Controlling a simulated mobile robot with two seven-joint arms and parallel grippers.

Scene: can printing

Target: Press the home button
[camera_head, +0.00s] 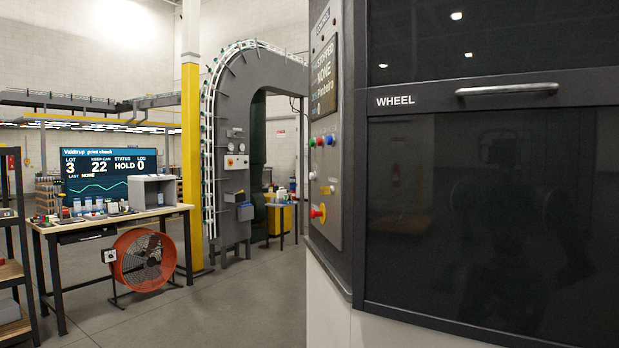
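A grey control panel (325,240) is on the left side of the dark machine, seen at a steep angle. Lower down are a pale button (312,176), a yellow button (327,190) and a red knob on yellow (318,213). The button labels are too small to read, so I cannot tell which is home. Neither of my grippers is in view.
The machine's dark window door, marked "WHEEL", has a metal handle (507,89) and fills the right side. At left stand a workbench (112,220) with a monitor (97,172), an orange fan (143,260) and a yellow post (191,150). The floor (215,315) before the panel is clear.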

